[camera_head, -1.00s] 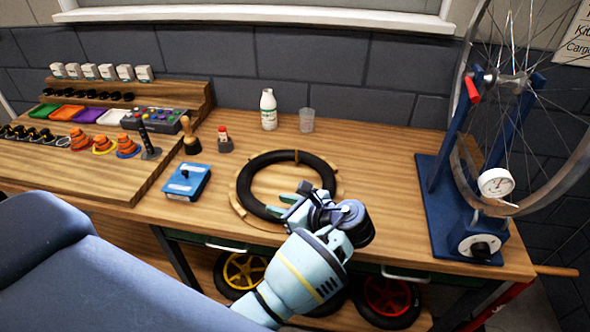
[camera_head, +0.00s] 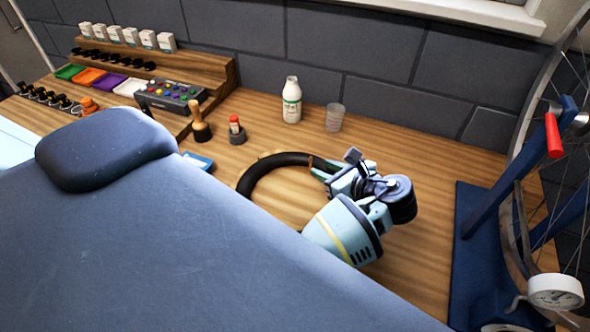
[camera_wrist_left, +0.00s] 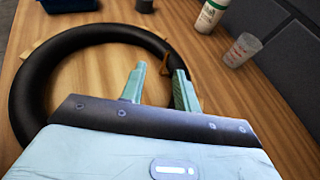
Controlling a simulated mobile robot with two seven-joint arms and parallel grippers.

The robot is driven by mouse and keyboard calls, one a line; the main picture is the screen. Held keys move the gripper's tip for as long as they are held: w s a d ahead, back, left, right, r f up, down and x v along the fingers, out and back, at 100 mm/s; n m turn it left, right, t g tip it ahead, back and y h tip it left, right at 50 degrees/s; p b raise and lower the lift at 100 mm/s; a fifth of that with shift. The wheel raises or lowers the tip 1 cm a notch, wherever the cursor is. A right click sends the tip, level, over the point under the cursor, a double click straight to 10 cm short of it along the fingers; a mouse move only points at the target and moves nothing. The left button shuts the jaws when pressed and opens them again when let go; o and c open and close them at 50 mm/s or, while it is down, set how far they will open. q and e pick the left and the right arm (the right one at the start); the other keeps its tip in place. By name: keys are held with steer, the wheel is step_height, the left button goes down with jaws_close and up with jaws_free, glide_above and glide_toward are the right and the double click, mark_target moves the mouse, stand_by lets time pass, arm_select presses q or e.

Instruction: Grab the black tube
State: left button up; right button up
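The black tube (camera_head: 270,170) is a ring lying on the wooden bench; my own body hides its near part in the head view. It also shows in the left wrist view (camera_wrist_left: 36,83), resting at a round wooden holder with small pegs. My left gripper (camera_head: 328,168) is at the tube's right side. In the left wrist view its two green fingers (camera_wrist_left: 158,85) are apart, one inside the ring and the other over or just outside the tube's right edge. I cannot tell whether they touch it. My right gripper is not in view.
A white bottle (camera_head: 292,100) and a clear cup (camera_head: 334,117) stand behind the tube. A blue wheel stand (camera_head: 482,240) with a dial gauge (camera_head: 555,291) is at the right. A wooden-handled stamp-like tool (camera_head: 199,122) and a red-topped small bottle (camera_head: 236,131) stand at the left.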

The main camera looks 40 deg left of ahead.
mark_target(311, 161)
arm_select(q)
steer(key=shift+w+x, duration=0.15)
steer(key=shift+x, duration=1.1)
steer(key=shift+w+x, duration=0.15)
steer(key=shift+x, duration=1.1)
steer(key=shift+w+x, duration=0.2)
steer(key=shift+x, duration=1.05)
steer(key=shift+d, duration=0.2)
jaws_close()
